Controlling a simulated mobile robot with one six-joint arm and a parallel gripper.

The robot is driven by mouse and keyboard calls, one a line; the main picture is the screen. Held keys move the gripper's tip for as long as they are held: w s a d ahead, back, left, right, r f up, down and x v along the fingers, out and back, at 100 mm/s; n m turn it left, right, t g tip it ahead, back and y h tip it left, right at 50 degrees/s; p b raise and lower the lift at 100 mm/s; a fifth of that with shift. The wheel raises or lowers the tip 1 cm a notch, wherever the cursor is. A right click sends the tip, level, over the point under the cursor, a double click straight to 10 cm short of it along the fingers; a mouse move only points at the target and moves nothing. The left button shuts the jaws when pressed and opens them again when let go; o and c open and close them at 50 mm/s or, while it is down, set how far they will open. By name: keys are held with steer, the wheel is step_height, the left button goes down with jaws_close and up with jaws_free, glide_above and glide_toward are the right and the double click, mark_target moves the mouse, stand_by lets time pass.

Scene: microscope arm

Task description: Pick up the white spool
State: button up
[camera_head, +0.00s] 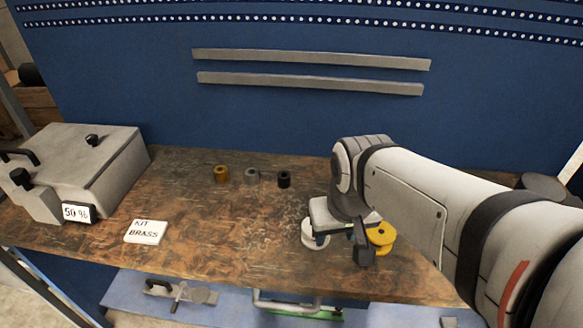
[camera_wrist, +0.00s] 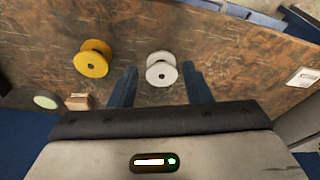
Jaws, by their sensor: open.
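The white spool (camera_head: 312,240) stands on the brown worktop, partly hidden by my gripper (camera_head: 342,246) in the head view. In the wrist view the white spool (camera_wrist: 161,70) lies between the tips of my two blue fingers (camera_wrist: 159,76), a little nearer the right one. My gripper is open and empty, with a gap visible on each side of the spool. Its height above the worktop is hard to judge. A yellow spool (camera_head: 382,234) stands to the right of the white one, partly behind my gripper. It shows left of my fingers in the wrist view (camera_wrist: 93,58).
Small brass (camera_head: 221,174), grey (camera_head: 251,177) and black (camera_head: 284,180) cylinders stand in a row farther back. A card reading KIT BRASS (camera_head: 145,232) lies at the front left. A grey box (camera_head: 80,165) fills the left end. A small brown block (camera_wrist: 78,101) lies near the yellow spool.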

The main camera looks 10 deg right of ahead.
steer(key=shift+o, duration=0.7)
steer(key=shift+w+r+p, duration=0.15)
steer(key=shift+w+p, duration=0.15)
steer(key=shift+w, duration=0.05)
steer(key=o, duration=0.6)
steer(key=w+f+g+p, duration=0.1)
steer(key=w+p, duration=0.4)
steer(key=w, duration=0.2)
steer(key=shift+w+d+f, duration=0.2)
steer(key=shift+w, duration=0.1)
steer(key=shift+o, duration=1.3)
steer(key=shift+g, duration=0.8)
steer(key=w+f+p, duration=0.1)
steer(key=w+f, duration=0.1)
steer(key=w+f+p, duration=0.2)
steer(key=w+f, duration=0.1)
steer(key=shift+w+a+f+p, duration=0.15)
steer(key=shift+a+f+p, duration=0.05)
steer(key=shift+f+p, duration=0.1)
steer(key=shift+w+d+f+p, duration=0.15)
steer(key=shift+f+p, duration=0.3)
steer(key=shift+f, duration=1.65)
steer(key=shift+w+d+f+p, duration=0.1)
steer(key=shift+f+p, duration=0.3)
steer(key=shift+f, duration=1.7)
